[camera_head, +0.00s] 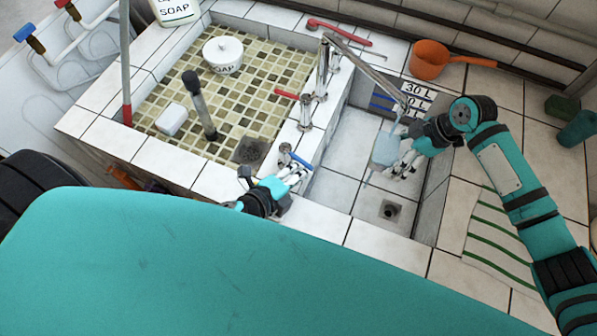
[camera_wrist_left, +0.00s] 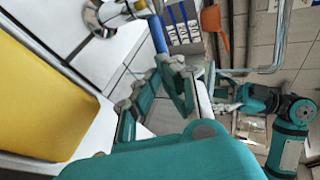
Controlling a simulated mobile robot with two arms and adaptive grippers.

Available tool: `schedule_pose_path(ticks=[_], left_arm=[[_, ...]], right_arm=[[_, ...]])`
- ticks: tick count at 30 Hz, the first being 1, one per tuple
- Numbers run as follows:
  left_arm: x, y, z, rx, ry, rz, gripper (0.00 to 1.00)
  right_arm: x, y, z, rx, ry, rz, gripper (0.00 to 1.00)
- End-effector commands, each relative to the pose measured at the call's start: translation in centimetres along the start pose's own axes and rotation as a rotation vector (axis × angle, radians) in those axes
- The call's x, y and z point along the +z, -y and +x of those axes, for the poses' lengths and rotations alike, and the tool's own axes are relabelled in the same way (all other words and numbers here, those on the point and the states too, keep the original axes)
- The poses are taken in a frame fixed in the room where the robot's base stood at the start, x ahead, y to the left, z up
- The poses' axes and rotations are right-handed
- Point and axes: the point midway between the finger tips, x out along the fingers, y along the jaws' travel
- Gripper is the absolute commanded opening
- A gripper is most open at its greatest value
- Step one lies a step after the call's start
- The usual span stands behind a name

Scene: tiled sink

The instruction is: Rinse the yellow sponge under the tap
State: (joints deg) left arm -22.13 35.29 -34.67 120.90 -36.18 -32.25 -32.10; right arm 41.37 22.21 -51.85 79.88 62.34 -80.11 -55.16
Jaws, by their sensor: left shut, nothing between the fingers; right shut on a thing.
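My right gripper (camera_head: 404,158) is shut on a block (camera_head: 385,150), apparently the sponge, over the right basin. The block looks pale blue-grey, not yellow, in the head view. It is below the end of the tap spout (camera_head: 370,68), with pale water running over it and dripping below. My left gripper (camera_head: 290,174) is shut and empty beside the tap's blue handle (camera_head: 297,158). The handle also shows in the left wrist view (camera_wrist_left: 157,34), just beyond the fingers (camera_wrist_left: 160,92); I cannot tell whether they touch. The right gripper's hold is partly hidden.
The right basin has a drain (camera_head: 391,209). The left mosaic basin holds a soap pot (camera_head: 223,56), a white block (camera_head: 172,120) and a dark-headed upright tool (camera_head: 199,104). An orange scoop (camera_head: 430,60) and a striped cloth (camera_head: 490,246) lie right. A yellow surface (camera_wrist_left: 42,90) is unidentified.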

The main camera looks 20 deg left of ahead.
Motion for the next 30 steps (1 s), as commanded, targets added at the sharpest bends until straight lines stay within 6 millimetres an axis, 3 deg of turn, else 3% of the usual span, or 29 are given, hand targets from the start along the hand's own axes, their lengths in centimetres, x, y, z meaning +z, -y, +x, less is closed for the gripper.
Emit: schedule_pose_path(ticks=[8,16,26,30], left_arm=[[-0.4,0.3,0.5,-0.003,0.061,-0.038,0.00],[-0.7,1.2,2.3,-0.001,0.100,-0.052,0.00],[-0.7,1.1,2.2,0.001,0.099,-0.052,0.00],[-1.1,0.7,1.3,0.003,0.098,-0.053,0.00]], right_arm=[[0.0,0.0,0.0,0.000,0.000,0.000,0.64],[0.0,0.0,0.0,0.000,0.000,0.000,0.64],[0.0,0.0,0.0,0.000,0.000,0.000,0.64],[0.0,0.0,0.0,0.000,0.000,0.000,0.64]])
